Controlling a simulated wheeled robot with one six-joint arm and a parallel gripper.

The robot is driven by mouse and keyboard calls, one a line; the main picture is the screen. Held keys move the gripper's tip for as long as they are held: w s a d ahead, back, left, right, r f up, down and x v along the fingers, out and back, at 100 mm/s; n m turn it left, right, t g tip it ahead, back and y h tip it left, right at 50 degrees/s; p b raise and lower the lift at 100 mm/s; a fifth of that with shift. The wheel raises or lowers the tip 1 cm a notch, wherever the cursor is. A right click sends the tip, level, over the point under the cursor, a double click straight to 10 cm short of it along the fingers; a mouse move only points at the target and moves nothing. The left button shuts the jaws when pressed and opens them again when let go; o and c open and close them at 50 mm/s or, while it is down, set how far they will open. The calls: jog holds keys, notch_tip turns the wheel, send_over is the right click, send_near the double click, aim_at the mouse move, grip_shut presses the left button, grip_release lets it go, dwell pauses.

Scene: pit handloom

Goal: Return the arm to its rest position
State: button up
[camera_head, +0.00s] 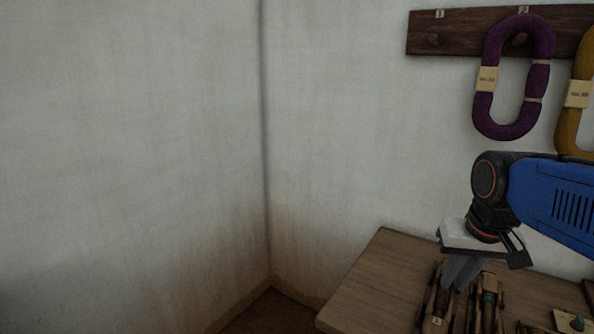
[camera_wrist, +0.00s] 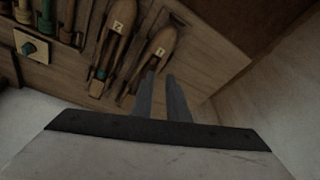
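My arm reaches in from the right in the camera_head view, with my gripper (camera_head: 456,284) pointing down over the wooden table. In the camera_wrist view the two grey fingers of my gripper (camera_wrist: 160,76) stand apart, with a narrow gap and nothing held between them. Wooden shuttle 1 (camera_wrist: 158,52) lies just beyond the fingertips, and shuttle 2 (camera_wrist: 117,40) lies beside it. In the camera_head view the fingers partly cover the nearest shuttle (camera_head: 437,304). I cannot tell how high the tips are above it.
The wooden table (camera_head: 375,285) is bare at its left end. More spools and shuttles (camera_wrist: 45,18) lie along it. A peg rail (camera_head: 460,32) on the wall holds a purple yarn hank (camera_head: 487,107) and a yellow hank (camera_head: 570,122) above my arm. The wall corner at left is clear.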

jog(key=s+a+f+n+t, duration=0.1)
jog(key=s+a+f+n, duration=0.1)
jog(key=s+f, duration=0.5)
jog(key=shift+s+a+f+t, duration=0.3)
jog(key=shift+s+a, duration=0.25)
jog(key=shift+s, duration=0.7)
